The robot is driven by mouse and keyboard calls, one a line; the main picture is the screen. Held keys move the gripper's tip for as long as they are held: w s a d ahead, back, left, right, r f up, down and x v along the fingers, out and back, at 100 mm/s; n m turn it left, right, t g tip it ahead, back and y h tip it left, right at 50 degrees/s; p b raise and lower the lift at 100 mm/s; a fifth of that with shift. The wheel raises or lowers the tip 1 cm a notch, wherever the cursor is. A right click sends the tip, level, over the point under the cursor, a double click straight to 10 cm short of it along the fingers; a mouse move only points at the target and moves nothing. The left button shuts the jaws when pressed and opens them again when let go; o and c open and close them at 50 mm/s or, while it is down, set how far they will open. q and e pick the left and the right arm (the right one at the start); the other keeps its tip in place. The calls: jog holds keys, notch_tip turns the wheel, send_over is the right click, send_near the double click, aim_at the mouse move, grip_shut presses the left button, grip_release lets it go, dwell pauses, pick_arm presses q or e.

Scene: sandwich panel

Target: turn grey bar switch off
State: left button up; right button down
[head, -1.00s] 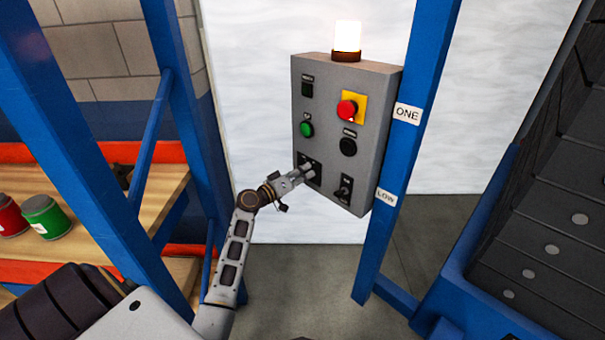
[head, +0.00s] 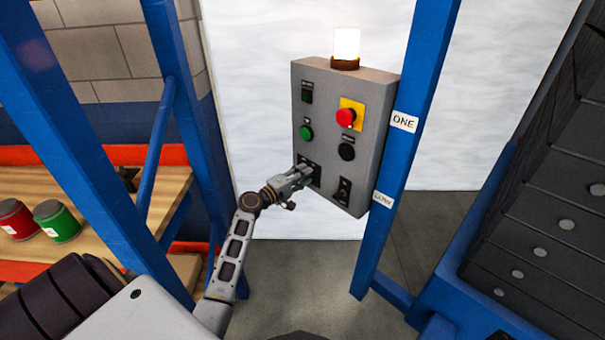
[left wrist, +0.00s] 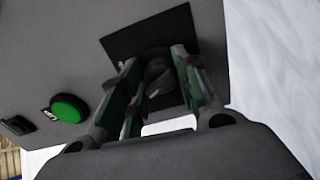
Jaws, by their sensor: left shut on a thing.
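The grey control panel (head: 376,110) hangs on a blue post. A bar switch on a black plate (head: 316,182) sits at its lower left, mostly hidden by my gripper. My left gripper (head: 307,172) is at this switch, shut on its bar. In the left wrist view the fingers (left wrist: 160,82) stand on both sides of the dark grey bar (left wrist: 158,68), in front of the black square plate (left wrist: 120,44). The bar's exact angle is hard to tell. My right gripper is not in view.
A second black-plated switch (head: 343,190) is at lower right. Above are a green button (head: 306,132), a black button (head: 347,152), a red button (head: 346,117) on yellow and a dark green rocker (head: 306,95). The lamp (head: 346,44) on top glows. Cans stand on the left shelf.

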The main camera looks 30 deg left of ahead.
pick_arm(q)
jog(key=shift+n, duration=0.4)
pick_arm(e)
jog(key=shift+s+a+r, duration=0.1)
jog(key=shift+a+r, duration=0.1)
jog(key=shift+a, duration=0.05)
pick_arm(q)
jog(key=o, duration=1)
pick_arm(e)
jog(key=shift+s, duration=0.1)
